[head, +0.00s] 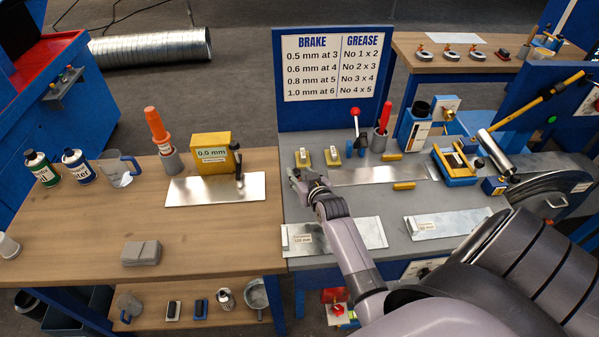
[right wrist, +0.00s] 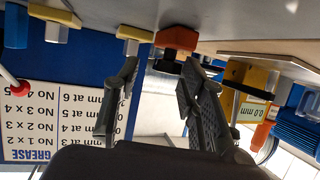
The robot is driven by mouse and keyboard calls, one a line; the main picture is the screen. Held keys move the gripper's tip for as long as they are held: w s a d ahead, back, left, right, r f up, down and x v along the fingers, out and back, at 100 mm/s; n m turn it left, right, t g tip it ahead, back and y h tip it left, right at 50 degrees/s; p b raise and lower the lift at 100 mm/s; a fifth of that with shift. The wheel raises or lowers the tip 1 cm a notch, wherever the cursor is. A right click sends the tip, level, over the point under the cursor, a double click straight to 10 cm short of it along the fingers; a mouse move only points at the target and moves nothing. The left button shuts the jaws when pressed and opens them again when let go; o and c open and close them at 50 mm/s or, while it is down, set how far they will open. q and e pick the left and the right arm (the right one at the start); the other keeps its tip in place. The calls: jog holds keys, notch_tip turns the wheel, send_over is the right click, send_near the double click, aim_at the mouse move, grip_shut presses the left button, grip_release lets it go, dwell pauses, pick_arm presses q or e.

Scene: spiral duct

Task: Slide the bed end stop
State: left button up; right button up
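In the right wrist view, which appears upside down, an orange-red block with a black knob (right wrist: 179,39) sits on the grey bench surface. It looks like the bed end stop, but I see no label on it. My right gripper (right wrist: 160,64) is open, with its two fingers apart and the black knob near the gap between the tips. I cannot tell if they touch it. In the head view my right gripper (head: 296,178) is at the left edge of the grey bench (head: 390,200), and the orange block is hidden there. My left gripper is not in view.
Two yellow blocks (head: 303,157) (head: 332,155) stand just behind the gripper. A yellow 0.0 mm gauge (head: 212,150) stands on the wooden table to the left. A red-knobbed lever (head: 356,130) and a blue sign board (head: 335,115) stand behind. Metal sheets (head: 345,233) lie in front.

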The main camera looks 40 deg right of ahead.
jog(key=shift+o, duration=0.3)
jog(key=shift+a, duration=0.1)
jog(key=v, duration=1.2)
